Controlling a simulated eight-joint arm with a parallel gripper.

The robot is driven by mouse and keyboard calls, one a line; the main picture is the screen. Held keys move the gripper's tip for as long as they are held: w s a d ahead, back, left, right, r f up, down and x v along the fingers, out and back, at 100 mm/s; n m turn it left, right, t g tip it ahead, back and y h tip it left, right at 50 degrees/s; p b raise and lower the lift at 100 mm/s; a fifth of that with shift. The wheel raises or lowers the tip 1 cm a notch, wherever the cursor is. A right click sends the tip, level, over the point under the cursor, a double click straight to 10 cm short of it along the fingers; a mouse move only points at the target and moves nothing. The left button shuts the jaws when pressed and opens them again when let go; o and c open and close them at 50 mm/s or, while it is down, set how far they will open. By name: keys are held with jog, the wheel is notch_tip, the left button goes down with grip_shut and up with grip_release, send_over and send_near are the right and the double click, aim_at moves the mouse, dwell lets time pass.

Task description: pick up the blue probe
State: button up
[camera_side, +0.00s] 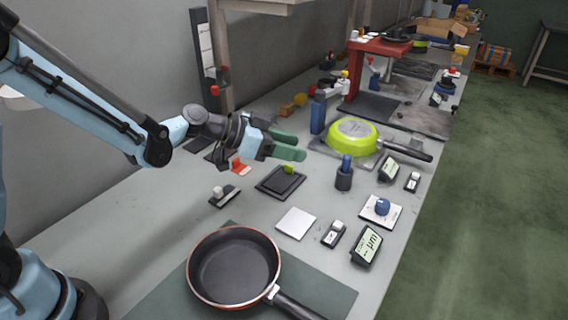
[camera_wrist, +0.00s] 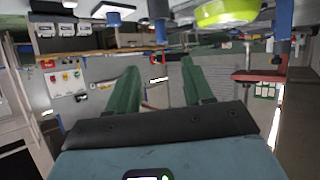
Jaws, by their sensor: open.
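The blue probe (camera_side: 346,162) stands upright in a dark cup-shaped holder (camera_side: 343,181) on the bench, in the side view. My gripper (camera_side: 299,148) has green fingers and is open and empty. It is above the bench, left of the probe and apart from it, pointing right. In the wrist view my gripper (camera_wrist: 159,66) shows its two fingers spread with nothing between them. That view shows blue upright shapes near its top edge, but I cannot tell which is the probe.
A lime-green pan (camera_side: 352,135) sits beyond the probe, with a blue post (camera_side: 318,115) left of it. A white pad with a blue knob (camera_side: 382,206), small displays and a dark pan (camera_side: 235,268) are nearer. A red stand (camera_side: 355,84) rises behind.

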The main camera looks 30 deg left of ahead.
aim_at(348, 155)
jog(key=shift+m+t+h, duration=0.4)
jog(key=shift+m+h, duration=0.2)
jog(key=shift+h, duration=0.2)
jog(key=x, duration=0.5)
jog(key=f+x, duration=0.1)
jog(key=x, duration=0.4)
jog(key=a+x, duration=0.1)
jog(key=x, duration=0.3)
jog(key=shift+w+d+f, duration=0.35)
jog(key=shift+f, duration=0.1)
grip_shut()
